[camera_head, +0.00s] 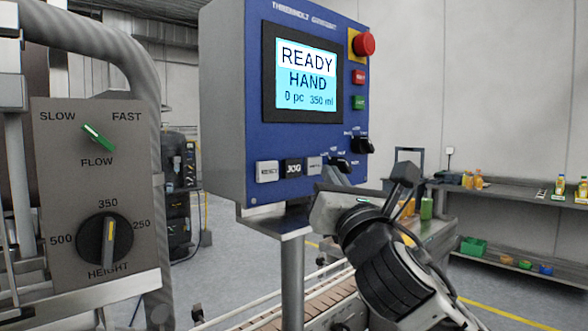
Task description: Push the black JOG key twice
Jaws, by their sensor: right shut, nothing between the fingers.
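The black JOG key (293,168) sits in the bottom row of the blue control panel (225,110), between two pale keys. The panel's screen (303,75) reads READY, HAND, 0 pc 350 ml. My right gripper (326,183) is shut and empty, just below and right of the JOG key, in front of the panel's lower edge. I cannot tell whether its tip touches the panel. The JOG key is not covered. My left gripper is not in view.
A red emergency button (364,44), small red and green buttons and black selector knobs (360,145) are on the panel's right. A grey plate with FLOW and HEIGHT knobs (104,240) stands at left. A conveyor (310,302) runs below; a shelf with bottles (510,192) is behind.

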